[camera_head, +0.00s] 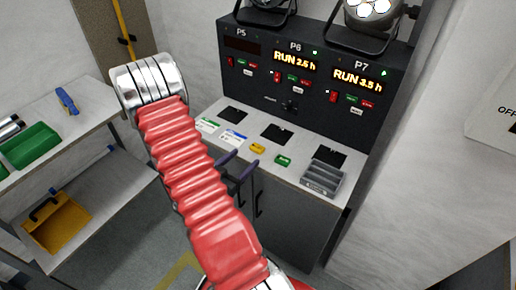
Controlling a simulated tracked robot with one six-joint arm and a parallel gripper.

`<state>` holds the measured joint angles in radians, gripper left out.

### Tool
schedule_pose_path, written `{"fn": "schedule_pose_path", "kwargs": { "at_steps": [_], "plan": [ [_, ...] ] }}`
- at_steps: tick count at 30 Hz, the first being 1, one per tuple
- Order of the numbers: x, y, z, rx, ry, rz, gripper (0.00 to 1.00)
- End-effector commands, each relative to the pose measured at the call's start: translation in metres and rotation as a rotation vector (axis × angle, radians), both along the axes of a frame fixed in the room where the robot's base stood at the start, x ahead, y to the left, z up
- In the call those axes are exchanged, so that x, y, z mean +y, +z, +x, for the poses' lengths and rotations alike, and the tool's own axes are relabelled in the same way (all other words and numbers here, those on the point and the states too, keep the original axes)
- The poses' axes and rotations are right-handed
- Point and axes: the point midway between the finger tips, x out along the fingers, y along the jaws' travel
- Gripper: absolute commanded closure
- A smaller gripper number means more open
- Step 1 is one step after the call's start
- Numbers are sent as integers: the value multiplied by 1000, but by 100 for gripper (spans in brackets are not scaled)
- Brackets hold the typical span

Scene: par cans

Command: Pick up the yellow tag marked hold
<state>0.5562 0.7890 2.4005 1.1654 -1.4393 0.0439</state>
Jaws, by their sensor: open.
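A small yellow tag (257,148) lies on the pale counter top (216,142) below the panel, between a blue-and-white card and a green tag. Its lettering is too small to read. My gripper (245,158) shows two dark purple fingers, spread apart, just in front of and below the yellow tag in the picture. It is open and nothing shows between the fingers. I cannot tell its height above the counter. The rest of my gripper is hidden behind my red ribbed arm.
A green tag (283,160), a blue-and-white card (233,138) and a green-and-white card (208,125) lie nearby. A grey tray (322,177) is at right. The black panel (335,60) rises behind, with lamps above. A shelf (75,125) stands left.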

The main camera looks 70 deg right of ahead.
Motion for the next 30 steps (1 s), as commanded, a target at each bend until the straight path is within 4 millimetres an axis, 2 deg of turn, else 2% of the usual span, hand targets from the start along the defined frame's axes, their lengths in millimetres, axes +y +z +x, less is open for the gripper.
{"fn": "schedule_pose_path", "kwargs": {
  "at_steps": [6, 22, 30],
  "plan": [
    [-21, -3, -4, -1, -2, 0, 37],
    [-30, -5, -6, -1, -3, 0, 37],
    [-59, -11, -13, -2, -5, -1, 37]
  ]
}}
